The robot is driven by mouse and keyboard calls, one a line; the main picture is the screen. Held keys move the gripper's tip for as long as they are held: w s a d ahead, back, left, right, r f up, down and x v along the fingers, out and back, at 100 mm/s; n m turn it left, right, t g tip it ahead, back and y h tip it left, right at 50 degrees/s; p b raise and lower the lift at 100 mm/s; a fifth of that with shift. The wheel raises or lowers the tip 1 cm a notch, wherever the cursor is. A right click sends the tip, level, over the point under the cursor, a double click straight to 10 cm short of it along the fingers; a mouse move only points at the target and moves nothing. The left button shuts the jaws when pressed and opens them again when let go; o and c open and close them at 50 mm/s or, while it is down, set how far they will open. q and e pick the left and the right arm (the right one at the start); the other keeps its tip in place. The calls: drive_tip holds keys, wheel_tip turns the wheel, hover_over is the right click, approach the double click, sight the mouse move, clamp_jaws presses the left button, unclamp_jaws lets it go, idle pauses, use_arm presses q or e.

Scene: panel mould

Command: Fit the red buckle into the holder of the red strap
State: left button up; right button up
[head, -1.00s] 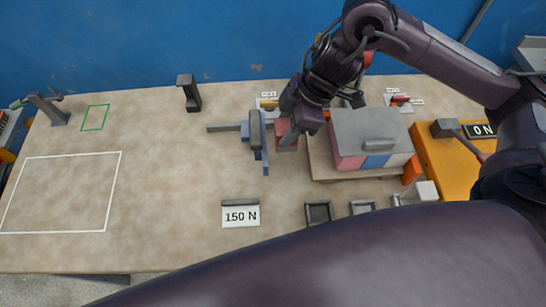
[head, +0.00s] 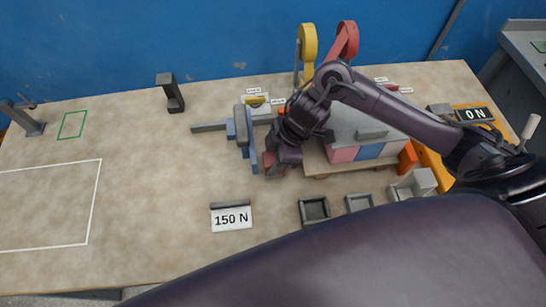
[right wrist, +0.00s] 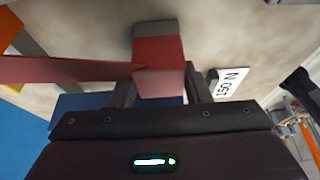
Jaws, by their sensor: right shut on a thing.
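My right gripper (head: 277,160) is low over the middle of the table, beside the blue and grey fixture (head: 241,130). In the right wrist view its two fingers (right wrist: 158,92) are shut on a red block (right wrist: 158,52), which I take for the red buckle. A flat red strip (right wrist: 65,70) runs left from close to the block; I cannot tell if it is joined to it. In the head view only a little of the red block shows (head: 270,163). An upright red band with a rounded top (head: 346,38) stands at the back. My left gripper is out of view.
A grey-topped box with pink, blue and white fronts (head: 368,132) stands just right of the gripper. An upright yellow band (head: 307,45) is behind. Small grey trays (head: 314,209), a 150 N sign (head: 231,217) and a 0 N display (head: 475,114) are around. The left table is mostly clear.

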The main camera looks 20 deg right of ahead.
drive_tip(key=shift+f, duration=0.15)
drive_tip(key=o, duration=1)
drive_tip(key=shift+o, duration=0.2)
